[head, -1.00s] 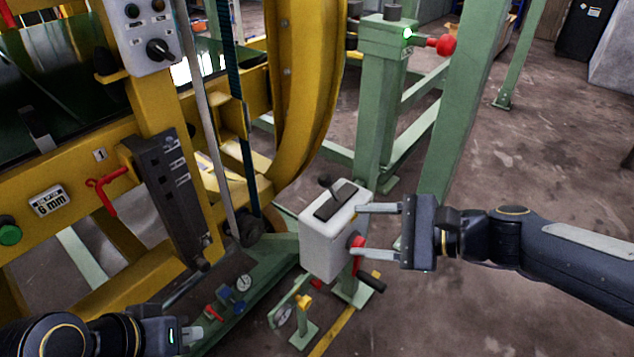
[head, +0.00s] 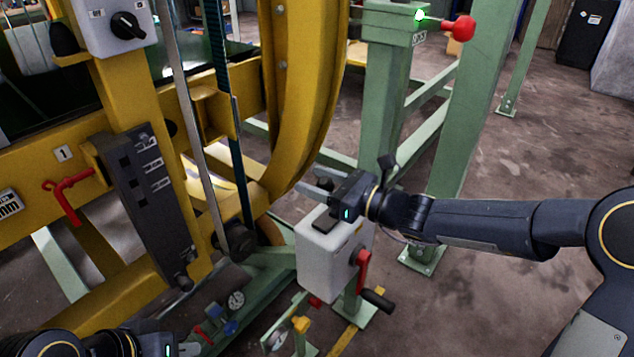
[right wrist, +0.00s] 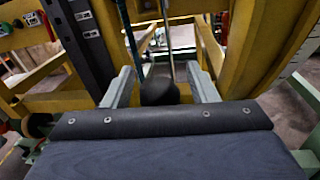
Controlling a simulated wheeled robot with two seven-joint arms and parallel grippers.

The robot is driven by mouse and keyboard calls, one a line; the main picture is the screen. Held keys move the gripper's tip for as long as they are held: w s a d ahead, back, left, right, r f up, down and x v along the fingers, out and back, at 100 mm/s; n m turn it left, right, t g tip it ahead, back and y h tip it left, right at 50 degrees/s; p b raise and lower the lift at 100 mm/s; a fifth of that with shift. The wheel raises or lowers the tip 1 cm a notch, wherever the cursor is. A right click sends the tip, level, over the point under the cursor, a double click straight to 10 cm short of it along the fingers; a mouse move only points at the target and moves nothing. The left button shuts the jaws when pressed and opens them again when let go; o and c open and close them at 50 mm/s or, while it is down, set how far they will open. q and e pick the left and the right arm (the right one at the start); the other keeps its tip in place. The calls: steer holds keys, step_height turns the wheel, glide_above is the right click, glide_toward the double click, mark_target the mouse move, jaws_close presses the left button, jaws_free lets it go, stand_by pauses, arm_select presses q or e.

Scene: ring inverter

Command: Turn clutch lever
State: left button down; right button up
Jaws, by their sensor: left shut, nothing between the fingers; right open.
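The white gearbox (head: 325,265) stands on a green post, with a black slotted plate (head: 323,222) on its top. I cannot tell whether a finger touches the knob. A red crank (head: 362,272) with a black handle sits on the box's right side. My left gripper (head: 188,349) is shut and empty at the bottom left.
A yellow ring frame (head: 310,90) rises behind the box, with a grey rod and toothed belt beside it. A dark switch panel (head: 150,205) is at the left. Green posts (head: 385,110) stand behind my right arm. Gauges and valves sit low in front. Floor at the right is open.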

steer(key=shift+a, duration=0.1)
jaws_close()
stand_by(0.3)
steer(key=w+d+m+t+p, duration=0.1)
steer(key=w+d+m+p, duration=0.5)
steer(key=w+m+p, duration=0.3)
steer(key=shift+d+m+p, duration=0.3)
steer(key=shift+m+p, duration=1.2)
steer(key=shift+p, duration=1.9)
jaws_free()
